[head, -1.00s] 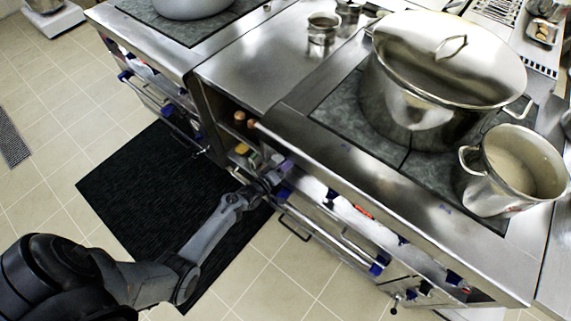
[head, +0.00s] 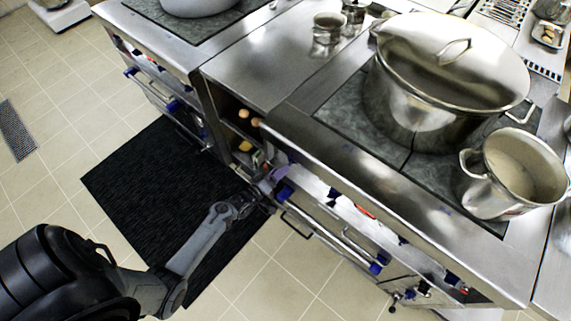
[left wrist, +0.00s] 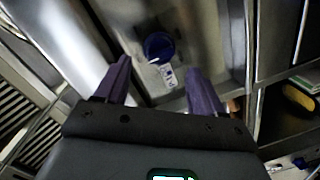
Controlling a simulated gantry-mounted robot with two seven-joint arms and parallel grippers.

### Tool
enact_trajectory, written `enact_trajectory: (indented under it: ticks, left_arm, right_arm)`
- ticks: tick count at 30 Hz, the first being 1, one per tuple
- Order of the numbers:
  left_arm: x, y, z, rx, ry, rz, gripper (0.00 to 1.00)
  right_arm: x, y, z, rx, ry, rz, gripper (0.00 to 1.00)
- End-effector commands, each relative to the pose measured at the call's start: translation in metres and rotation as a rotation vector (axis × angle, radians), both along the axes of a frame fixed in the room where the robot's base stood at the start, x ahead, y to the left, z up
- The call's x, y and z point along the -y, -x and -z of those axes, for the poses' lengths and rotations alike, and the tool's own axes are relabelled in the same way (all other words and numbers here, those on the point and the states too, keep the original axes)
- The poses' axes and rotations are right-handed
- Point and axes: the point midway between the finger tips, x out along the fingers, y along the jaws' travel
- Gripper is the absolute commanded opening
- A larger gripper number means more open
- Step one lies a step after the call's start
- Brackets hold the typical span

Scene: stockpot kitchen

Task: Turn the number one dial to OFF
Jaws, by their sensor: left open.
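A round blue dial (left wrist: 159,46) with a white mark sits on the stove's front panel in the left wrist view. A small white label (left wrist: 168,74) is beside it; its text is too small to read. My left gripper (left wrist: 160,82) is open, with its two purple fingers spread on either side of the dial's line, apart from it. In the head view my left gripper (head: 272,180) is at the left end of the stove front, by a blue dial (head: 284,192). I cannot tell which dial is number one. My right gripper is not in view.
A large lidded stockpot (head: 415,110) and a smaller open pot (head: 512,170) stand on the stove top. A steel handrail (head: 330,240) runs along the front below the dials. An open shelf (left wrist: 290,110) is at the right. A black mat (head: 150,180) lies on the floor.

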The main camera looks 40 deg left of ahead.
Motion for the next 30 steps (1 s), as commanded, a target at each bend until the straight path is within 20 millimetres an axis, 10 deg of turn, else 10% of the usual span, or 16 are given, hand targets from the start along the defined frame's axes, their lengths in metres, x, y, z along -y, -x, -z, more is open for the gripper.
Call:
enact_trajectory:
  ticks: [9, 30]
  left_arm:
    - [-0.001, 0.042, -0.005, 0.000, 0.001, -0.001, 0.68]
    - [-0.001, 0.057, 0.000, -0.013, 0.000, 0.000, 0.68]
  right_arm:
    - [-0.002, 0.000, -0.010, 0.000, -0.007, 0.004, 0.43]
    - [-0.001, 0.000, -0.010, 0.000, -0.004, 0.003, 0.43]
